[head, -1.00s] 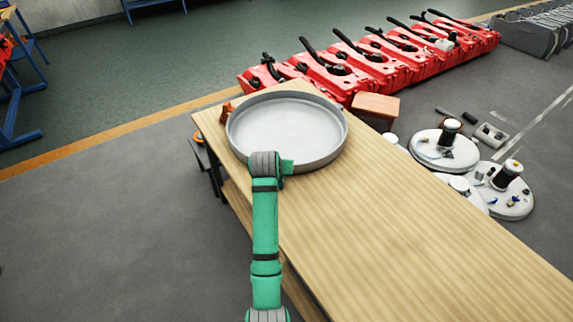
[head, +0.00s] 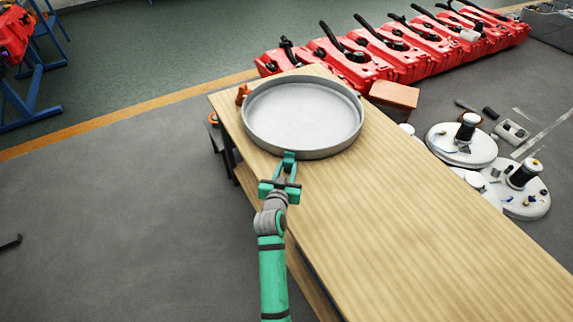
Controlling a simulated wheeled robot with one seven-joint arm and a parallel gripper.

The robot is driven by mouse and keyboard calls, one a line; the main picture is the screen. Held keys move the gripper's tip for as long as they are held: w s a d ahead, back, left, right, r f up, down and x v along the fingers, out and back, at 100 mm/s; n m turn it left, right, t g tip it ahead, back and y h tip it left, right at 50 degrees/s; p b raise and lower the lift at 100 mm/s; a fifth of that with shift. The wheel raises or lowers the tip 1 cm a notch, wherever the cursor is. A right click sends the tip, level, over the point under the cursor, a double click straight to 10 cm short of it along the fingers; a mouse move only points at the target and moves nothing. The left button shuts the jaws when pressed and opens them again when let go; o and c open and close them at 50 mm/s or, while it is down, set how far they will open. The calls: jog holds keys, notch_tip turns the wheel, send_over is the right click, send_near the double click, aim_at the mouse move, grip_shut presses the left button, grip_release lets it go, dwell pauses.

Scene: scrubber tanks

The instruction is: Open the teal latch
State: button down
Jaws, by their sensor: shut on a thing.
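A large round grey pan (head: 305,114) lies on the wooden table near its far left end. The teal latch (head: 289,158) shows as a small teal piece at the pan's near rim. My green gripper (head: 287,167) reaches in from the near side, with its two fingers pointing at the rim. The fingers are shut on the teal latch and partly cover it, so its exact position is hard to tell. An orange piece (head: 242,94) sits at the pan's left rim.
The wooden table top (head: 420,220) is bare to the right of the pan. A wooden block (head: 394,95) is beyond the table's far edge. Red tanks (head: 400,47) stand in a row behind, and white discs (head: 461,146) lie on the floor at right.

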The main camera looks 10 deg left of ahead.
jog(key=shift+s+a+f, duration=0.1)
jog(key=shift+s+f, duration=0.2)
jog(key=shift+f, duration=0.35)
jog(key=shift+s+a+f, duration=0.1)
jog(key=shift+s+f, duration=0.2)
jog(key=shift+f, duration=0.45)
jog(key=c, duration=1.4)
grip_release()
jog(key=shift+c, duration=0.2)
jog(key=shift+o, duration=0.5)
jog(key=shift+d, duration=0.1)
jog(key=shift+r, duration=0.25)
jog(key=v, duration=1)
jog(key=shift+s+r, duration=0.15)
jog(key=shift+s, duration=0.15)
